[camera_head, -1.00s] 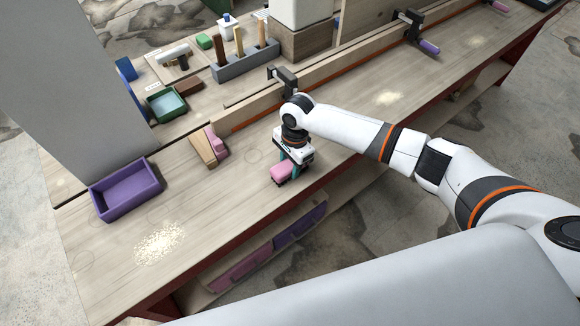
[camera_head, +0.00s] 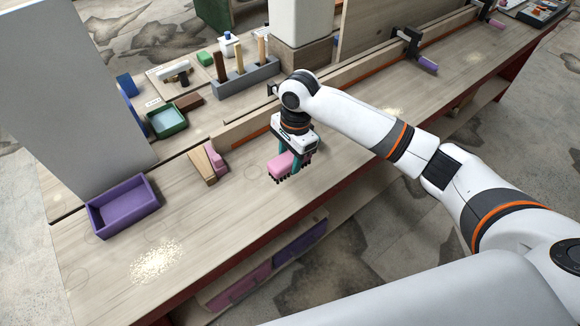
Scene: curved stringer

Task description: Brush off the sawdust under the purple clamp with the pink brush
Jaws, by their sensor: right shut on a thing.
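My right gripper (camera_head: 296,163) is shut on the pink brush (camera_head: 281,166), bristles down, just above the front part of the bench. A clamp with a purple handle (camera_head: 428,64) is fixed on the long curved wooden strip at the upper right. Another clamp with a pinkish-purple handle (camera_head: 497,23) stands farther along. Pale sawdust lies at the near left (camera_head: 157,262), beside my forearm (camera_head: 393,112), and faintly farther right (camera_head: 474,57). A clamp behind my right wrist is mostly hidden. My left gripper is out of view.
A purple tray (camera_head: 122,208) stands at the left of the bench (camera_head: 205,225). A wooden block with a pink part (camera_head: 209,162) lies near it. A green tray (camera_head: 168,122) and a grey tool holder (camera_head: 245,80) are at the back.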

